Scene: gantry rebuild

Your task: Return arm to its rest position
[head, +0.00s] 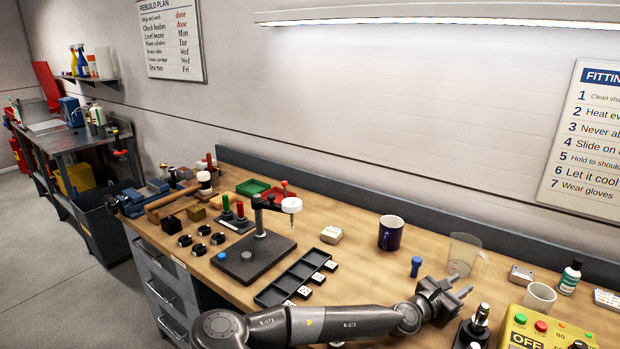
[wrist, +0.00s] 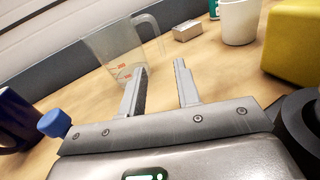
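My arm reaches from the bottom of the head view to the right, low over the wooden bench (head: 385,277). My gripper (head: 462,291) is at its end, left of the yellow control box. In the wrist view my gripper (wrist: 160,82) has its two fingers apart, with nothing between them but bench top and part of the clear jug behind. The clear measuring jug (wrist: 122,50) stands beyond the left finger. It also shows in the head view (head: 462,254). I cannot tell the exact gap between fingers and jug.
A black stand (head: 254,258) and a compartment tray (head: 290,282) are further left. Free wood lies around the mug.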

